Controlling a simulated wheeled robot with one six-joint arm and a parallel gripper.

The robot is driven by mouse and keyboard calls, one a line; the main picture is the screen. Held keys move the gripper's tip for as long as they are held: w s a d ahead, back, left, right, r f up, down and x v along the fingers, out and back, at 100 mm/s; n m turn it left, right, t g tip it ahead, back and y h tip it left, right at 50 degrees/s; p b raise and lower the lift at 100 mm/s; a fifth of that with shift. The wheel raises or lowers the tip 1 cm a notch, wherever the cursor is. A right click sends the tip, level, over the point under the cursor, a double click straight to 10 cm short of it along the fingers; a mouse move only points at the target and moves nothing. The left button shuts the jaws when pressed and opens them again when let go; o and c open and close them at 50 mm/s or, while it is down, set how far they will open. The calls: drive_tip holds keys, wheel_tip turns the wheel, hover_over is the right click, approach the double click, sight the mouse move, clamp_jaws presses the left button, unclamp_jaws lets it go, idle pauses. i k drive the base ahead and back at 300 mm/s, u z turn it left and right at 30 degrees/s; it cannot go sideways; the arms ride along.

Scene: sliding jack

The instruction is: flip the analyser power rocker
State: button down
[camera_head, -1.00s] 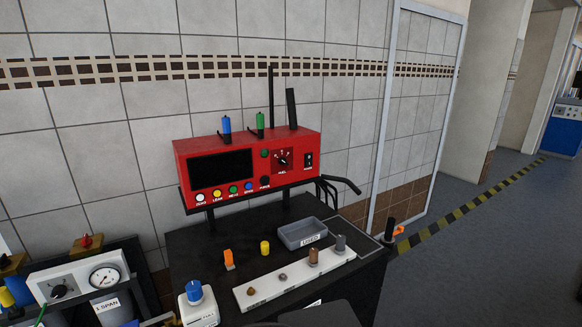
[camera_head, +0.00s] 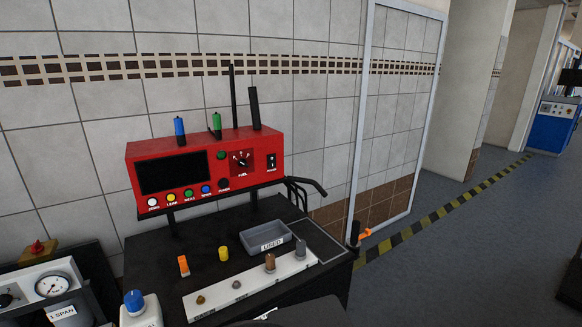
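The red analyser (camera_head: 205,165) stands on a raised shelf at the back of a black bench, against the tiled wall. Its power rocker (camera_head: 271,160) is a small black switch with a white mark, at the right end of the front panel above a label. The rocker is too small to tell which way it is tipped. The analyser's screen (camera_head: 172,172) is dark. A fuel dial (camera_head: 241,162) sits left of the rocker, and a row of coloured buttons runs below the screen. My gripper is not clearly visible; a dark shape at the bottom edge cannot be identified.
The black bench (camera_head: 150,262) holds a grey tray (camera_head: 267,238), a white strip (camera_head: 225,296) with several fittings, an orange piece (camera_head: 183,265) and a yellow piece (camera_head: 223,254). A gauge box (camera_head: 30,285) stands at left. Open floor lies right.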

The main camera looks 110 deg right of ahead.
sight(272, 162)
drive_tip(key=z, duration=0.05)
drive_tip(key=k, duration=1.1)
drive_tip(key=z, duration=2.1)
drive_tip(key=i, duration=0.5)
drive_tip(key=z, duration=0.1)
